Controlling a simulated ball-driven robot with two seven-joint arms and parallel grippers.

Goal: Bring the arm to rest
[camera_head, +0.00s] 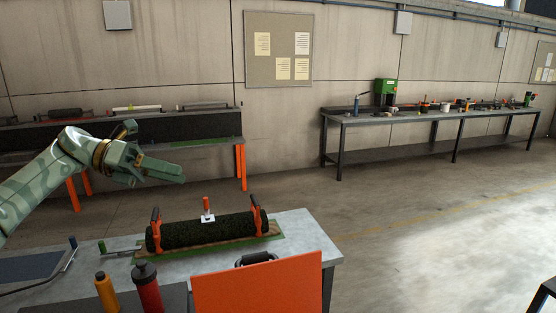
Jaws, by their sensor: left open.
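My left arm comes in from the left in the head view, patterned in pale and dark green. Its gripper (158,167) is open and empty, raised above the table's back left and pointing right. A dark green turf roll (205,231) lies on the grey table below and to the right of the gripper, clear of it. Orange clamps (155,230) stand at both ends of the roll, and a small orange-handled tool with a white plate (207,212) sits on top. My right gripper is not in view.
An orange panel (258,287) stands at the table's front, beside a red bottle (147,288) and an orange bottle (106,292). A long workbench (430,117) stands along the back wall. A rack with orange legs (241,166) is behind my gripper. Floor at right is clear.

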